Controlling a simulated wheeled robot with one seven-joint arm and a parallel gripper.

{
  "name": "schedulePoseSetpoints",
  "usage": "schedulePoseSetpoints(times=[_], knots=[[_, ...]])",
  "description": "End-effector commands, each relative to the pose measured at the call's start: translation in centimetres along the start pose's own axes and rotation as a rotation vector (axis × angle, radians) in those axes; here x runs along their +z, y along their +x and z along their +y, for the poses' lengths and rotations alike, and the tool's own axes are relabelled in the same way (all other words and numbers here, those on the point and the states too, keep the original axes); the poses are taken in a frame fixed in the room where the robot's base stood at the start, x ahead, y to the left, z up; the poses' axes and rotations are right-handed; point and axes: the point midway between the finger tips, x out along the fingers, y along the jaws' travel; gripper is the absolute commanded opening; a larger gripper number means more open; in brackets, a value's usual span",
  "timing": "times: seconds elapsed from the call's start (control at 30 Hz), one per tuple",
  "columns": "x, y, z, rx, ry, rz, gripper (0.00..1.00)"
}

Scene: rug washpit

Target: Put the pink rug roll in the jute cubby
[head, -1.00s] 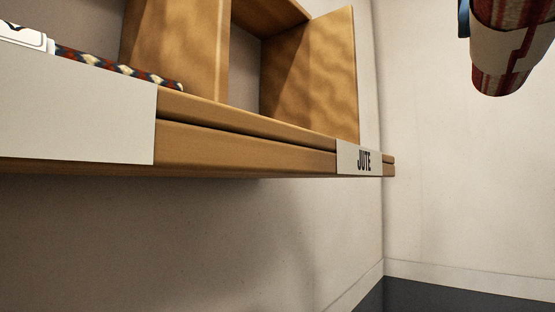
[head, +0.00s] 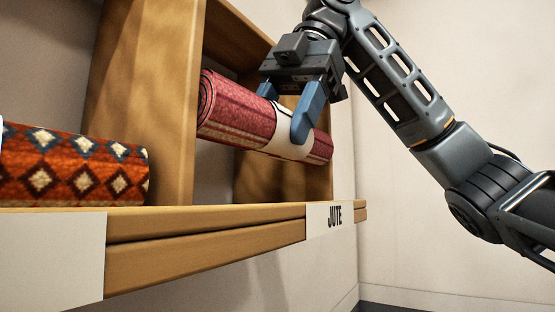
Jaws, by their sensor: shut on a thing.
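The pink rug roll (head: 230,112) has a white paper band around its middle. My gripper (head: 292,120) is shut on it at the band, with blue fingers, and comes from above. The roll is tilted, its left end higher than its right. It shows in front of the opening of the jute cubby (head: 265,180), above the shelf's front edge. I cannot tell how far into the cubby it reaches. The cubby has the label JUTE (head: 334,216) on its front edge. The far finger is partly hidden by the roll.
An orange and blue diamond-patterned rug roll (head: 75,168) lies in the cubby to the left, behind a blank pale label (head: 50,258). A wooden divider (head: 150,100) stands between the two cubbies. A plain wall (head: 440,260) is at the right.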

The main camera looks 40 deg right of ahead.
Motion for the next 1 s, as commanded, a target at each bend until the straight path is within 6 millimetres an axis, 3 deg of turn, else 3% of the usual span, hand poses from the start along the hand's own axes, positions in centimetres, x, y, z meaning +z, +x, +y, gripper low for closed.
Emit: schedulePoseSetpoints(times=[0.53, 0.93, 0.97, 1.0], knots=[[2.0, 4.9, -1.4, 0.000, 0.000, 0.003, 0.13], [2.4, 5.7, -1.2, 0.002, 0.001, 0.001, 0.13], [2.4, 5.7, -1.2, 0.002, 0.002, 0.001, 0.58], [2.4, 5.7, -1.2, 0.002, 0.002, 0.000, 0.62]])
